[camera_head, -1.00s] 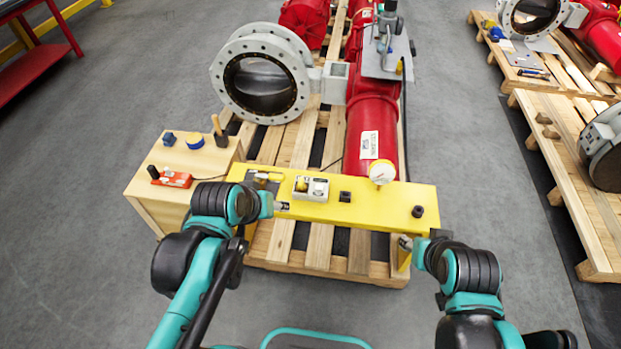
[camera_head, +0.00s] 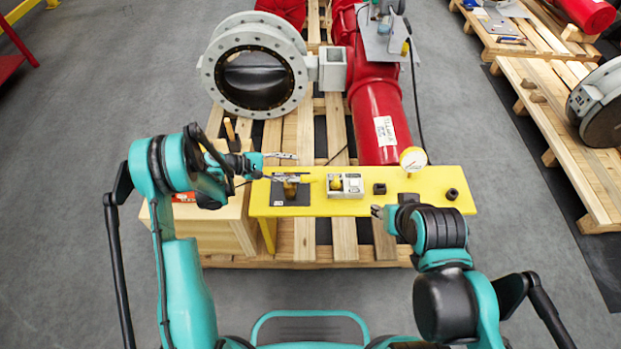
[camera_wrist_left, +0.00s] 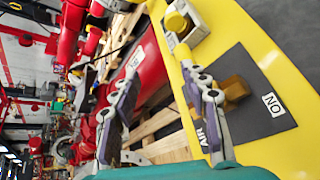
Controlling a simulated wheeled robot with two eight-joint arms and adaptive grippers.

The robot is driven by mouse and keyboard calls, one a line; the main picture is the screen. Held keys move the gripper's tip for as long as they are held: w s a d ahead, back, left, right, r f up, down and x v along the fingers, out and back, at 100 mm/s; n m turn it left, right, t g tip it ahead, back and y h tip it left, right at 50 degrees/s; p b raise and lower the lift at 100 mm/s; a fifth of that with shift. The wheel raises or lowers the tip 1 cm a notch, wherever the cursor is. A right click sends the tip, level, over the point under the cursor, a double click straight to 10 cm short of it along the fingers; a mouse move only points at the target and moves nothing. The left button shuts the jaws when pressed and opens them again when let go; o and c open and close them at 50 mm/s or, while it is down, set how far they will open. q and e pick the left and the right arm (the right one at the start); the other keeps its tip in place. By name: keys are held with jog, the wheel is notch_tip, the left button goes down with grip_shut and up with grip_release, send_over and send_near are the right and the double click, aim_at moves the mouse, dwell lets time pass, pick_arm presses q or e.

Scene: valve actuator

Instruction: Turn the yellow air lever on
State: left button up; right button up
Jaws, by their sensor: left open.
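The yellow air lever (camera_head: 308,178) is at the left end of the yellow bench, by a brass valve (camera_head: 290,189) on a dark plate. Contact cannot be told. It also shows in the left wrist view (camera_wrist_left: 161,66). My right gripper (camera_head: 377,211) is at the bench's front edge, right of the middle; its opening is unclear.
The yellow bench (camera_head: 375,204) carries a grey box with a yellow knob (camera_head: 345,185), black fittings and a pressure gauge (camera_head: 413,159). Behind it lie a red actuator (camera_head: 380,115) and large grey valve (camera_head: 254,70) on a pallet. A wooden box (camera_head: 225,225) stands left.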

pick_arm(q)
jog(key=h, duration=0.2)
send_near(310, 179)
jog(key=shift+w+d+f+n, duration=0.25)
jog(key=shift+w+d, duration=0.15)
jog(key=shift+d, duration=0.15)
jog(key=shift+w+d+f+n, duration=0.15)
jog(key=shift+w+d+f, duration=0.1)
jog(key=shift+w+d, duration=0.25)
jog(key=shift+s+d+f, duration=0.2)
jog(key=b+x, duration=0.1)
jog(key=x, duration=0.2)
jog(key=b+x, duration=0.1)
jog(key=x, duration=0.2)
jog(key=shift+f, duration=0.25)
jog(key=shift+w+d+f, duration=0.15)
jog(key=shift+d, duration=0.5)
grip_shut()
